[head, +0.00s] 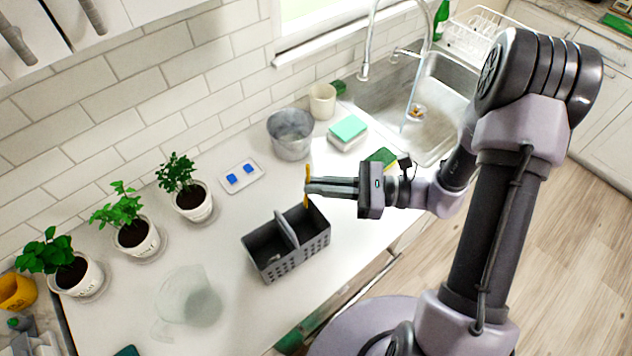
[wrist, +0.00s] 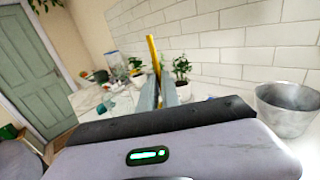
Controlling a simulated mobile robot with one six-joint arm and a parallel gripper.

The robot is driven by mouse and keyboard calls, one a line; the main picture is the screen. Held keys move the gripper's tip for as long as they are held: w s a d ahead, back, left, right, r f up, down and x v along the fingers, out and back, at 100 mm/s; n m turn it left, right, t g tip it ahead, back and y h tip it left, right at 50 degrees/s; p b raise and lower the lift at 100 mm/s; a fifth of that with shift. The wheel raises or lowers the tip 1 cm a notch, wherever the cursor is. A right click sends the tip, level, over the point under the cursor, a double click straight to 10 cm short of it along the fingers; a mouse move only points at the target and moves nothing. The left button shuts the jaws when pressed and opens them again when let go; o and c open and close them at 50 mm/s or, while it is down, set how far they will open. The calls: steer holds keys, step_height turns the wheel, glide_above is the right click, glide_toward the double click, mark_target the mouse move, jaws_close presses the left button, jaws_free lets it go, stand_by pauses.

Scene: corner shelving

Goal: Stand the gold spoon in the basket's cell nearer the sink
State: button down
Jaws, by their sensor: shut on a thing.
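My gripper (head: 312,186) is shut on the gold spoon (head: 307,176), which stands upright between the fingertips. The spoon also shows in the wrist view (wrist: 153,52), rising above the fingers. The dark grey basket (head: 289,262) stands on the white counter, with a raised divider handle between its two cells. The spoon is over the basket's end nearer the sink; its lower tip is close to that cell, and I cannot tell whether it is below the rim. The sink (head: 437,91) is at the upper right. The basket is not clearly visible in the wrist view.
A metal bucket (head: 290,139), a cream cup (head: 322,103) and sponges (head: 348,130) stand behind the gripper. Several potted plants (head: 136,237) line the wall at left. A white plate with blue pieces (head: 241,177) lies behind the basket.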

steer(key=shift+a+f+b, duration=0.15)
steer(key=shift+f+b, duration=4.45)
steer(key=shift+f, duration=1.65)
steer(key=c, duration=1.5)
jaws_free()
steer(key=s+d+p, duration=0.2)
steer(key=d, duration=1.5)
steer(key=shift+s, duration=0.35)
steer(key=shift+r, duration=0.1)
